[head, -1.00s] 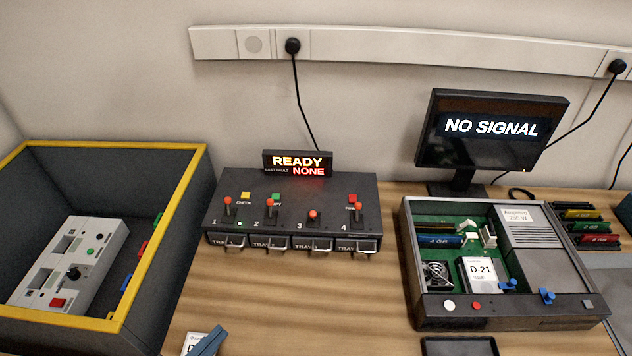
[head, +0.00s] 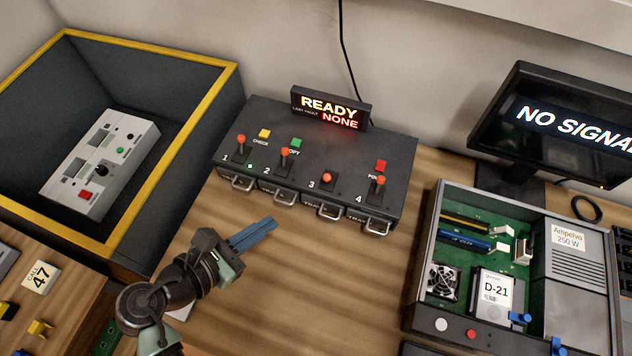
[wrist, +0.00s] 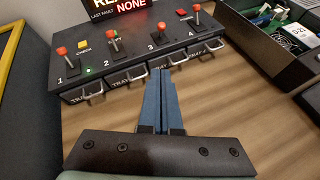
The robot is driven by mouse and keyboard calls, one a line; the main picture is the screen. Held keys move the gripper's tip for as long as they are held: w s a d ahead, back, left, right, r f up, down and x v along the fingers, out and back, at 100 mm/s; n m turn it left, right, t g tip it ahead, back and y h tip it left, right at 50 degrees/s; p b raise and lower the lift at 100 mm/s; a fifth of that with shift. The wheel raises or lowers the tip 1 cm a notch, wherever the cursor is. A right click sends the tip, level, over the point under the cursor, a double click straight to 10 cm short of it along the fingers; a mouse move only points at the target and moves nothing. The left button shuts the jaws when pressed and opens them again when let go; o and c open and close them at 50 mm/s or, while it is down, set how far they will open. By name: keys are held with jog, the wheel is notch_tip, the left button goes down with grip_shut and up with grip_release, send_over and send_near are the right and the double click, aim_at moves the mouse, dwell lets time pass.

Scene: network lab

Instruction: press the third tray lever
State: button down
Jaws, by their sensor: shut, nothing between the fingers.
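The black tray unit (head: 335,153) stands on the bench with four numbered red-tipped levers. The third tray lever (head: 328,179) sits lower than the others, its red knob close to the panel; it also shows in the wrist view (wrist: 158,38). Levers one (head: 240,143), two (head: 285,155) and four (head: 380,184) stand upright. A green light glows beside lever one. The sign (head: 330,107) reads READY, last fault NONE. My gripper (head: 270,224) has blue fingers pressed together and empty. It is in front of the unit, apart from the levers, pointing toward the tray handles.
A deep yellow-rimmed bin (head: 228,85) with a grey control box (head: 100,163) is at left. An open computer case (head: 424,240) and a NO SIGNAL monitor (head: 545,125) are at right. Wire handles (head: 285,198) stick out from the unit's front. Bare bench lies before it.

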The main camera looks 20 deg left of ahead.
send_near(328, 178)
jog(key=w+d+f, duration=0.1)
jog(key=w+f, duration=0.3)
jog(key=shift+w+f, duration=0.25)
jog(key=shift+w, duration=0.15)
jog(key=shift+r+p, duration=0.15)
jog(key=shift+p, duration=0.45)
jog(key=shift+w+g+p, duration=0.1)
jog(key=shift+g+p, duration=0.2)
jog(key=shift+p, duration=0.4)
jog(key=shift+w+r+g+p, duration=0.15)
jog(key=shift+r+g+p, duration=0.15)
jog(key=shift+p, duration=0.9)
